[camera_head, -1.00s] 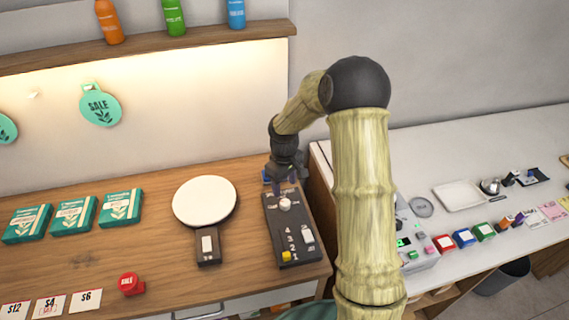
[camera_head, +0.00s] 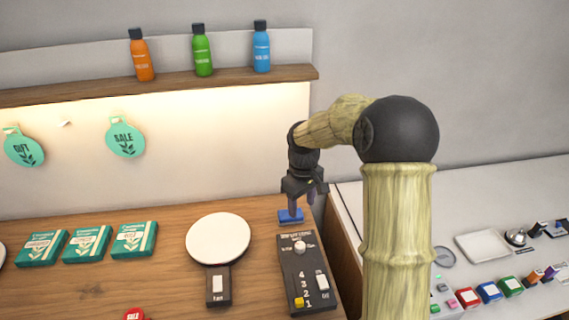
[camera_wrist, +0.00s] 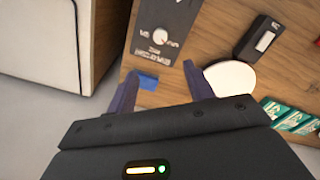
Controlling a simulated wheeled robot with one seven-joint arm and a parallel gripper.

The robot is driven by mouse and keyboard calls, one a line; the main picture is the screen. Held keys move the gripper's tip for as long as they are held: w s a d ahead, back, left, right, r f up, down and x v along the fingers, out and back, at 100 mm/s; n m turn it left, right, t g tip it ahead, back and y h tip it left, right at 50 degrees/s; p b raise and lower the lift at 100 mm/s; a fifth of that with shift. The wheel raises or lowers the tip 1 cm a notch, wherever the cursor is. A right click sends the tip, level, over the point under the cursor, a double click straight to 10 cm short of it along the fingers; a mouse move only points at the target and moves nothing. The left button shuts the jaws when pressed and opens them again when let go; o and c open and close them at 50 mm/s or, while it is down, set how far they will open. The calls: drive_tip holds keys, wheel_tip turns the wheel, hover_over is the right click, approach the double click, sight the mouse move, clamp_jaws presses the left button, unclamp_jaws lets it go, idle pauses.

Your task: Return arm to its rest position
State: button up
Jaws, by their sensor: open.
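My gripper (camera_head: 304,205) is above the back right part of the wooden counter, behind the dark control panel (camera_head: 306,270). Its two fingers are apart in the wrist view (camera_wrist: 160,90), with nothing held between them. A small blue block (camera_head: 290,216) lies on the counter behind the panel, close to the fingers in the head view. In the wrist view the blue block (camera_wrist: 147,81) shows beyond the gap between the fingers. My arm rises at the right and bends over toward the counter.
A round white plate on a dark base (camera_head: 218,239) stands left of the panel. Several teal boxes (camera_head: 87,243) lie further left. A shelf (camera_head: 170,82) with three bottles is above. The white counter (camera_head: 460,215) at right holds a tray (camera_head: 482,246) and small coloured boxes.

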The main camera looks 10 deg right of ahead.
drive_tip(key=shift+s, duration=0.1)
drive_tip(key=s+m+t, duration=0.2)
drive_tip(key=s+m, duration=0.4)
drive_tip(key=s, duration=1.4)
drive_tip(key=shift+s+f+m, duration=0.25)
drive_tip(key=shift+s+m, duration=0.05)
drive_tip(key=shift+s+d, duration=0.1)
drive_tip(key=shift+d, duration=0.05)
